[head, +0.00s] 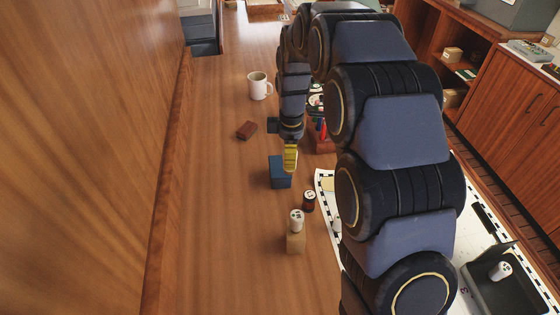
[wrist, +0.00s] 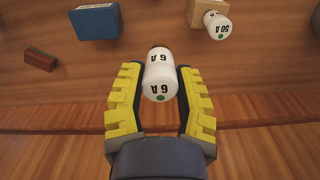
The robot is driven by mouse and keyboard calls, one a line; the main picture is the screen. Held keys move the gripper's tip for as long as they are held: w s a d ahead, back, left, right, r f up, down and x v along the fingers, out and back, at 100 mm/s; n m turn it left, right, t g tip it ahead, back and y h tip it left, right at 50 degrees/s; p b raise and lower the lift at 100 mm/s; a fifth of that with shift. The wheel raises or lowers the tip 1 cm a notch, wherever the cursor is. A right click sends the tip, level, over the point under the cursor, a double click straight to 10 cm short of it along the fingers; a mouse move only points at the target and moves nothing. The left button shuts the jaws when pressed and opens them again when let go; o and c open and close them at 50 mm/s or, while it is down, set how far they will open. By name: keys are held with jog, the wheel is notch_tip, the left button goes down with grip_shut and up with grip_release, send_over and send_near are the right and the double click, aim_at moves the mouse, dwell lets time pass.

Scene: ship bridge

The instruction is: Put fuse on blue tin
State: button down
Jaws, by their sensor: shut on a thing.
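My gripper (wrist: 160,95) has yellow fingers and is shut on a white fuse (wrist: 159,75) marked 6 A, with a green dot on its near end. In the head view my gripper (head: 290,157) appears over the blue tin (head: 280,172), and the held fuse is hidden there. In the wrist view the blue tin (wrist: 96,22) lies at the upper left, apart from the fuse and the fingers. Another white fuse (wrist: 217,25), marked 50 A, is at the upper right by a tan block (wrist: 204,10); the head view shows this fuse (head: 296,220) on top of the block.
A red-brown block (head: 246,130) and a white mug (head: 258,86) stand farther back on the wooden counter. A dark open box (head: 520,292) holds a white fuse (head: 500,271). The counter's left side is clear.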

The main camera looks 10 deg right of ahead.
jog(key=w+f, duration=0.2)
jog(key=w, duration=0.2)
jog(key=w+f, duration=0.3)
jog(key=w, duration=0.1)
jog(key=w+f, duration=0.3)
jog(key=w, duration=0.1)
jog(key=shift+w+f, duration=0.65)
jog(key=shift+f, duration=1.75)
jog(key=shift+f, duration=0.15)
jog(key=c, duration=0.8)
grip_release()
